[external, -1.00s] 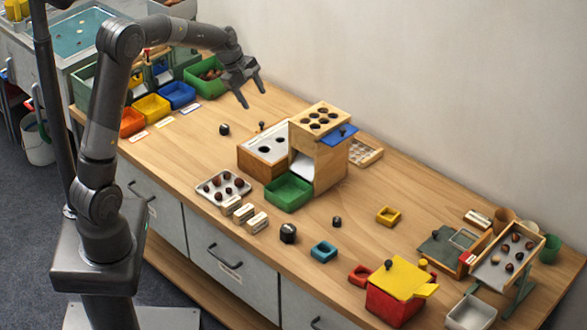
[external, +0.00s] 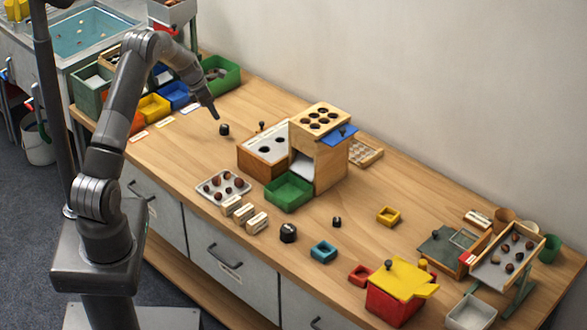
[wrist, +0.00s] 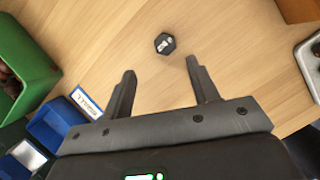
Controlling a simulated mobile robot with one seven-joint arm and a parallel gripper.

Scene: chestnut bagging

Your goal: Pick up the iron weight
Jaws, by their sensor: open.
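A small dark iron weight (external: 224,129) stands on the bare wood of the table, left of the wooden box. In the wrist view it is a dark hexagonal weight (wrist: 165,43) with a light mark on top, just beyond the fingertips and between their lines. My gripper (external: 213,114) points down close to it, slightly up and left of it in the external view. In the wrist view my gripper (wrist: 160,68) has its fingers spread, with nothing between them. Two similar dark weights stand farther right, a larger one (external: 288,232) and a smaller one (external: 336,222).
A wooden box with holes (external: 319,120) and a green tray (external: 289,192) stand to the right. A metal tray of chestnuts (external: 223,188) lies nearer the front. Coloured bins, including a blue one (external: 174,95), line the left end. The wood around the weight is clear.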

